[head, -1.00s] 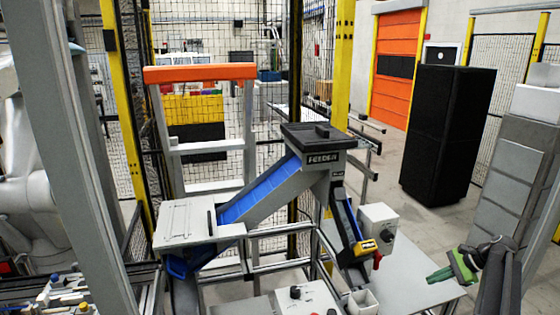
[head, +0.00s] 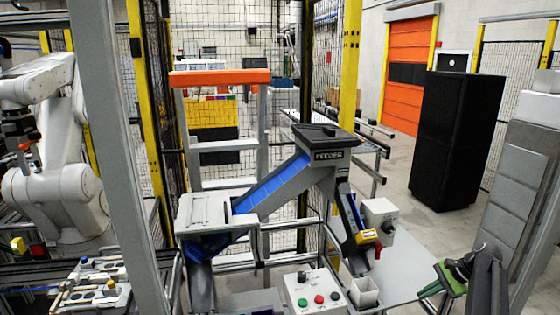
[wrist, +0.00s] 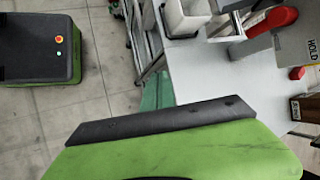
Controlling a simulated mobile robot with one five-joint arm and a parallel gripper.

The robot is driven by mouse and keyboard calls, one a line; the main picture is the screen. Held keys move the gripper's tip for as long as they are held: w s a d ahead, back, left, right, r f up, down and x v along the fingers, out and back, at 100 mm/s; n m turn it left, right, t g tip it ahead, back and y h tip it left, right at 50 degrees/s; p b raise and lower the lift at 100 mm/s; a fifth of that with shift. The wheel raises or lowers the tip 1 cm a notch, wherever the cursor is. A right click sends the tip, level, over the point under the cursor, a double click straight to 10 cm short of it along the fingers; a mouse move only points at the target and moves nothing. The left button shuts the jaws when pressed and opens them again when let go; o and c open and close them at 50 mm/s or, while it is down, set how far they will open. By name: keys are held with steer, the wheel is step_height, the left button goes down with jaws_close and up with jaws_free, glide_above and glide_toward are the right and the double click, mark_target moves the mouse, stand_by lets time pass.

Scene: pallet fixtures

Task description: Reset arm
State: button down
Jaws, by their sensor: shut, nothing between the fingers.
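My gripper (head: 428,290) is at the lower right of the head view, its green fingers pointing left. The fingers are shut and empty. They are over the grey table (head: 405,268), to the right of a small white bin (head: 365,292) and apart from it. In the wrist view my gripper's teal fingertips (wrist: 157,92) stick out past its dark bar and green body, beside the table edge. The green body hides much of the lower wrist view. My dark wrist links fill the lower right corner of the head view.
A feeder (head: 328,155) with a blue chute (head: 272,186) stands in the middle. A red-handled part (head: 377,250) and a control box with buttons (head: 315,290) are near the table. A black cabinet (head: 455,135) stands behind. Open floor (wrist: 105,60) shows in the wrist view.

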steer(key=s+a+f+n+g+h, duration=0.1)
steer(key=a+n, duration=0.4)
steer(key=a, duration=0.6)
steer(key=s+a+f+n+g+h, duration=0.1)
steer(key=s+a+n+h, duration=0.2)
steer(key=a, duration=0.9)
steer(key=s+a+f+n+g+h, duration=0.1)
steer(key=s+a+n, duration=0.4)
steer(key=a, duration=0.7)
steer(key=shift+s+f+n+h, duration=0.4)
steer(key=shift+f+n+h, duration=0.2)
steer(key=shift+n, duration=0.5)
